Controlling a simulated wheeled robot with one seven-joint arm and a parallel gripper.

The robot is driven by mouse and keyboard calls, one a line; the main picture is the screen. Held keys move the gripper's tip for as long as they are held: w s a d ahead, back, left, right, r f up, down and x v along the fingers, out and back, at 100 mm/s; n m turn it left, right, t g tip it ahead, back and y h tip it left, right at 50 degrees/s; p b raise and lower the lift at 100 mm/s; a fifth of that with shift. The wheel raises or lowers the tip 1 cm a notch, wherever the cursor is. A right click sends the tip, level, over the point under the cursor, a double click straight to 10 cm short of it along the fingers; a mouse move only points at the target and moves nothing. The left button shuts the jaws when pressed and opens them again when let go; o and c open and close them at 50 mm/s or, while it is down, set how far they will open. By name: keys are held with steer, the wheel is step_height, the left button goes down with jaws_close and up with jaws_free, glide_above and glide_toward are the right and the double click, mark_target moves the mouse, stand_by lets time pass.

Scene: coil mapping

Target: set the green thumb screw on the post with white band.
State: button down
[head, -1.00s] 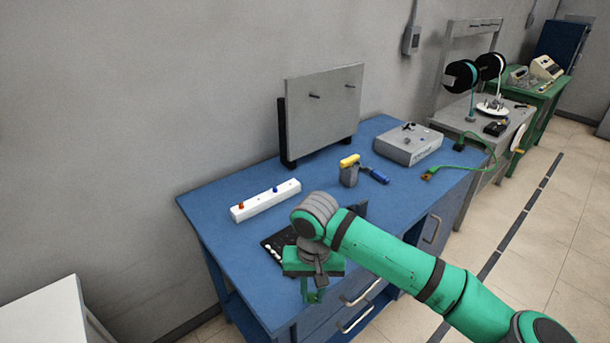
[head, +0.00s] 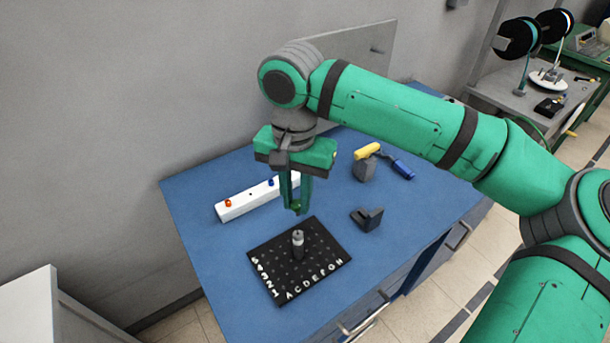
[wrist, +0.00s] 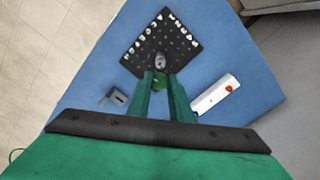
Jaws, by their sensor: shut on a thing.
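A white block (head: 240,205) with an orange screw (head: 228,203) and a blue screw (head: 271,182) lies behind the board. A dark grey bracket (head: 367,218) stands to its right. A yellow-topped holder (head: 366,160) and a blue-handled tool (head: 402,168) are farther back.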

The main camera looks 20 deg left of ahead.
mark_target(296, 203)
steer(key=shift+w+f, duration=0.15)
steer(key=shift+w, duration=0.3)
steer(key=shift+f, duration=0.35)
steer(key=shift+s+a+f, duration=0.1)
steer(key=shift+s+f, duration=0.1)
steer(key=shift+f, duration=0.35)
steer(key=shift+s+a+f, duration=0.1)
steer(key=shift+s+f, duration=0.1)
steer(key=shift+f, duration=0.3)
steer(key=shift+d+f, duration=0.15)
steer(key=shift+f, duration=0.55)
steer(key=shift+f, duration=0.25)
steer(key=shift+f, duration=0.85)
steer(key=shift+f, duration=0.45)
steer(key=m, duration=0.5)
steer(key=shift+f, duration=0.1)
